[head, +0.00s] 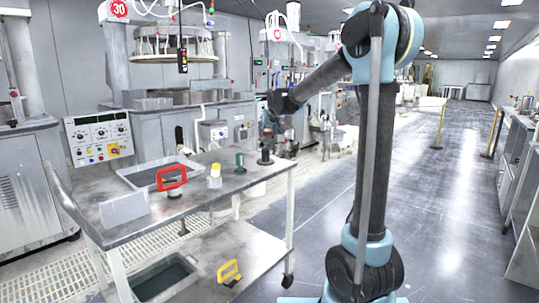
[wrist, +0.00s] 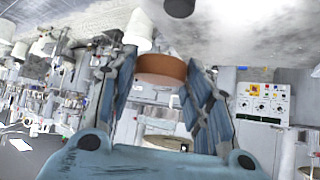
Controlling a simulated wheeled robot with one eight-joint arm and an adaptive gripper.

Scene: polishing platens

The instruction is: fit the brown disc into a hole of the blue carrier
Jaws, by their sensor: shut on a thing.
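The brown disc (wrist: 161,69) is between the two blue-grey fingers of my gripper (wrist: 160,78) in the wrist view. The fingers are shut on its sides, and it shows as a thick round piece with an orange-brown side. In the head view my gripper (head: 270,119) is small and dark, in the air above the far right end of the cart; the disc cannot be made out there. I cannot make out the blue carrier or its holes in either view.
The cart top (head: 225,183) bears a grey tray (head: 139,181), a red-handled tool (head: 171,179), a yellow-topped bottle (head: 215,178), a green piece (head: 240,163) and a dark round-based piece (head: 265,157). A polishing machine (head: 160,45) stands behind. The floor (head: 440,210) at right is clear.

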